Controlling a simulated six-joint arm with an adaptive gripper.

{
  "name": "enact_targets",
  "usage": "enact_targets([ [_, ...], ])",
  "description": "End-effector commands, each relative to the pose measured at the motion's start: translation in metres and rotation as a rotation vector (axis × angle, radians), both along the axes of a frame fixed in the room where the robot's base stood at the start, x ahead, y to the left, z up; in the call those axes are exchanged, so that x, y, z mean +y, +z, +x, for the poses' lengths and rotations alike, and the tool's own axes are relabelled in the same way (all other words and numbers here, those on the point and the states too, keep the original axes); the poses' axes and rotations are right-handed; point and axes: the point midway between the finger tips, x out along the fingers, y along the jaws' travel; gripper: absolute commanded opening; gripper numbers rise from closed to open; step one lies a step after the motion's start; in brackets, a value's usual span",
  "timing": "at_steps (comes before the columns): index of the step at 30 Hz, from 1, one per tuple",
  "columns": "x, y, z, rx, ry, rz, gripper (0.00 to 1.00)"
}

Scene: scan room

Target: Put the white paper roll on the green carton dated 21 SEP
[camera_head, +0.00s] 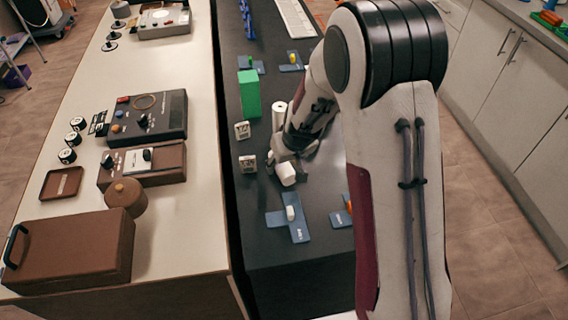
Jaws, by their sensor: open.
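A white paper roll (279,116) stands upright on the dark counter, just left of my forearm. A tall green carton (249,93) stands behind it and to its left; no date can be read on it from here. My gripper (280,164) is low over the counter, nearer the camera than the roll and apart from it. It is open, and its fingers are partly hidden by my own wrist. A short white rounded piece (287,175) shows right at the fingers; I cannot tell whether it touches them.
Two small picture-marked blocks (242,130) (248,164) stand left of my gripper. A blue cross-shaped pad (298,233) with a white piece lies in front. More blue pads lie farther back. The pale table (190,225) on the left holds devices and a brown case (75,250).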

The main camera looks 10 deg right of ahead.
Motion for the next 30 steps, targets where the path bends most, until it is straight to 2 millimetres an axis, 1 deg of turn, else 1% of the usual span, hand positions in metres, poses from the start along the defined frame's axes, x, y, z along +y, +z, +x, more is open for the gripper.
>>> enact_targets([
  [9, -0.004, 0.036, -0.005, -0.003, -0.001, 0.0, 0.49],
  [15, -0.005, 0.051, -0.011, -0.001, 0.0, 0.0, 0.49],
  [21, -0.006, 0.057, -0.014, 0.001, -0.001, 0.0, 0.49],
  [30, -0.006, 0.058, -0.015, 0.001, -0.001, 0.0, 0.49],
])
